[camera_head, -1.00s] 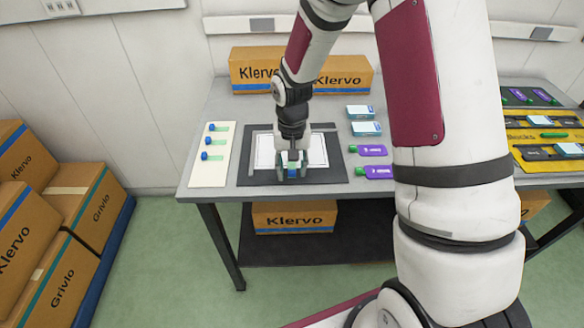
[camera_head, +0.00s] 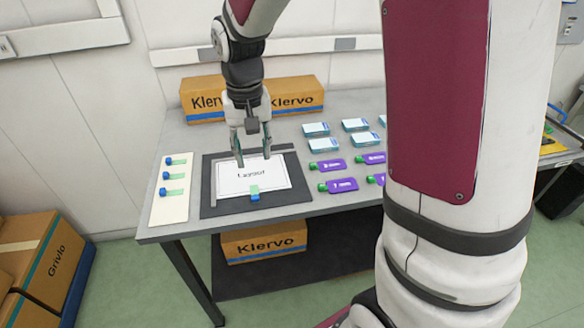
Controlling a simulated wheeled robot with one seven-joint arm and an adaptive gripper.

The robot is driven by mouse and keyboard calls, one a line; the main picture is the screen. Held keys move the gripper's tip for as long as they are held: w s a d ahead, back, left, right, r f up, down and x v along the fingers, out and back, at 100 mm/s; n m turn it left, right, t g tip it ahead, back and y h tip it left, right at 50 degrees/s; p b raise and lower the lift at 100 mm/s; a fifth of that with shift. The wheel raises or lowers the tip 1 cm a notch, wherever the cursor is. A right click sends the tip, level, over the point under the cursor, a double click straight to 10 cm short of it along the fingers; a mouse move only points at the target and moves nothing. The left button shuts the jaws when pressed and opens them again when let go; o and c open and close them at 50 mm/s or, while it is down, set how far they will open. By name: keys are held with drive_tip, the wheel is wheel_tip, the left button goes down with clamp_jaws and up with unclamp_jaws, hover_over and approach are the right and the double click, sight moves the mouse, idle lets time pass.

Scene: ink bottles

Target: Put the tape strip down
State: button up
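A tape strip (camera_head: 254,191), pale green with a blue end, lies at the front edge of the white sheet printed "Layout" (camera_head: 272,177). The sheet is on a dark mat (camera_head: 209,201) on the grey table. My gripper (camera_head: 254,160) is above the back part of the sheet, behind the strip and apart from it. Its two fingers are spread with nothing between them. Several similar strips with blue ends (camera_head: 173,176) lie on a cream board (camera_head: 166,207) left of the mat.
Purple ink bottles with green caps (camera_head: 342,185) and light blue boxes (camera_head: 316,130) lie right of the mat. Klervo cartons (camera_head: 203,98) stand at the table's back. Another Klervo carton (camera_head: 264,242) is under the table.

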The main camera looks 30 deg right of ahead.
drive_tip(key=s+r+n+t, duration=0.1)
drive_tip(key=s+r+t, duration=0.1)
drive_tip(key=s+r, duration=0.4)
drive_tip(key=s+r+n+t, duration=0.1)
drive_tip(key=s+r, duration=0.5)
drive_tip(key=s, duration=1.1)
drive_tip(key=shift+n+t, duration=0.4)
drive_tip(key=shift+n, duration=0.2)
drive_tip(key=shift+d, duration=0.1)
drive_tip(key=shift+c, duration=0.4)
